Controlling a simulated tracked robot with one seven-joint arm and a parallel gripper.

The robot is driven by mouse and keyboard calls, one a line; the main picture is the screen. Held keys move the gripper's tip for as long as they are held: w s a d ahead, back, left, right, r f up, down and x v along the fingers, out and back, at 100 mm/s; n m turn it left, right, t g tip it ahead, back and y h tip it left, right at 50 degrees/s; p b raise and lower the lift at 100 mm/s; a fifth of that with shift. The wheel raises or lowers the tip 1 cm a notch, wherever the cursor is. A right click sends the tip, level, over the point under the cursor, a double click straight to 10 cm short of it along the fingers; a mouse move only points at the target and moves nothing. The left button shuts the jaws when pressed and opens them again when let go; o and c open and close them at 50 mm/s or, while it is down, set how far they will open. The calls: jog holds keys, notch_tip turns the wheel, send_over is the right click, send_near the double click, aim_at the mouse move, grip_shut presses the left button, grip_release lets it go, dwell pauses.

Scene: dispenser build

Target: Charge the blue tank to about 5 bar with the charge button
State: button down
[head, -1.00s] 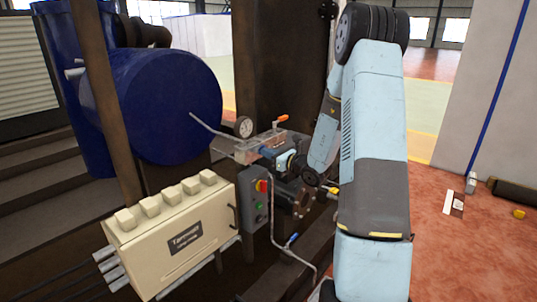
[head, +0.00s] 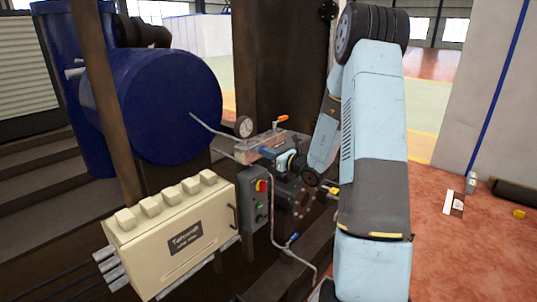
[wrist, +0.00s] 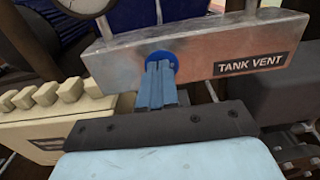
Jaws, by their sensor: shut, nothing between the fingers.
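The blue tank (head: 165,105) lies on its side at the upper left of the head view. A round gauge (head: 244,127) stands to its right, with a reading too small to make out. In the wrist view, a round blue button (wrist: 162,57) sits on the face of a metal block (wrist: 115,62), left of a "TANK VENT" label (wrist: 249,64). My gripper (wrist: 160,70) is shut and empty, its blue fingertips in front of the button and overlapping it. I cannot tell whether they touch or press it. The gauge face is cut off in the wrist view.
An orange-handled valve (head: 282,119), a yellow handle (head: 335,191) and a blue-handled valve (head: 293,238) are near my arm. Red floor (head: 440,250) at right is mostly open.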

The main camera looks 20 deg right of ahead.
jog(key=shift+w+a+r, duration=0.2)
jog(key=shift+a+r, duration=0.1)
jog(key=shift+a, duration=0.05)
jog(key=v, duration=1.4)
jog(key=shift+d+f, duration=0.3)
jog(key=shift+d, duration=0.1)
jog(key=shift+s, duration=0.15)
